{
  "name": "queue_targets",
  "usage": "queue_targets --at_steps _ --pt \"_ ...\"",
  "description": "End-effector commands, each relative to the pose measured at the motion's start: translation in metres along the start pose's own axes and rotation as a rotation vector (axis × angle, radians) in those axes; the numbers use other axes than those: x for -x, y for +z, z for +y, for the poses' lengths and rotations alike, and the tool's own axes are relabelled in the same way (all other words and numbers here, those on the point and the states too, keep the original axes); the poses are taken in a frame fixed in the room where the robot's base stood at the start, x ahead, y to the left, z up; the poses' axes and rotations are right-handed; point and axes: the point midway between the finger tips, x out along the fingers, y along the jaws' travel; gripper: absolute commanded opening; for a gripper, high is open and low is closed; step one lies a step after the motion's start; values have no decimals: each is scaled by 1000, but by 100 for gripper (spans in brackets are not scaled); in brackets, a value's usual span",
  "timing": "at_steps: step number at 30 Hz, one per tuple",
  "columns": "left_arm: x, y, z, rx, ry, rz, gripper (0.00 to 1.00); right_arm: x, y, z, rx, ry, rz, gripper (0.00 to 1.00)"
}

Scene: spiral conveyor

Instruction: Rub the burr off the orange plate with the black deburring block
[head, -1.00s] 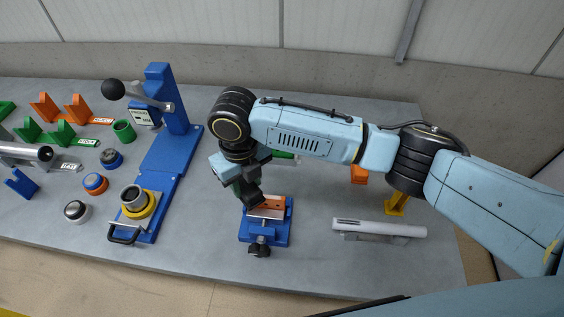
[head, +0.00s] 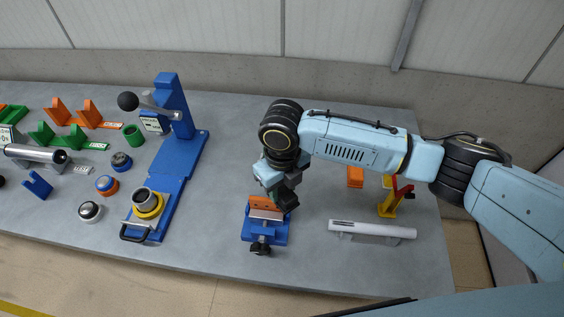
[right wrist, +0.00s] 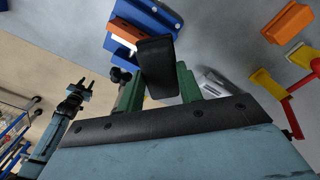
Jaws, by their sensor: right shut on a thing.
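The orange plate (head: 261,203) is clamped upright in a blue vise (head: 250,231) near the table's front. The plate also shows in the right wrist view (right wrist: 123,31). My right gripper (head: 277,189) is shut on the black deburring block (head: 288,200). In the right wrist view its green fingers (right wrist: 159,82) grip the block (right wrist: 156,55) from both sides. The block is at the right end of the plate and hides part of it. I cannot tell whether they touch. The burr is too small to make out.
A blue press (head: 172,160) stands left of the vise. A white cylinder on a holder (head: 372,230) lies to the right, with an orange block (head: 355,176) and a red-and-yellow stand (head: 390,205) behind. Several cups and V-blocks fill the left. The table between press and vise is clear.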

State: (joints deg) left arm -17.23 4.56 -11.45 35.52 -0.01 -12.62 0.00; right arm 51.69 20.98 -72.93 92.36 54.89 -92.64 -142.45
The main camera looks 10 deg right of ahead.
Motion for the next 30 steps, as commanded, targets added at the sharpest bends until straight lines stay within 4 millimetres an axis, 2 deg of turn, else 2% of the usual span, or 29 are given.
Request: queue_targets --at_steps 1,5,18,23,30 --pt "9 -1 0 0 0 0 36 14 1 -2 -3 -1 -6 14" --pt "20 -2 0 0 0 0 36 23 0 -3 -8 -1 -5 14" --pt "21 -2 0 0 0 0 36 59 0 -3 -10 -1 -8 14" --pt "21 -2 0 0 0 0 36 67 -1 -3 -10 -1 -6 14" --pt "21 -2 0 0 0 0 36 67 -1 -4 -10 -1 -6 14"
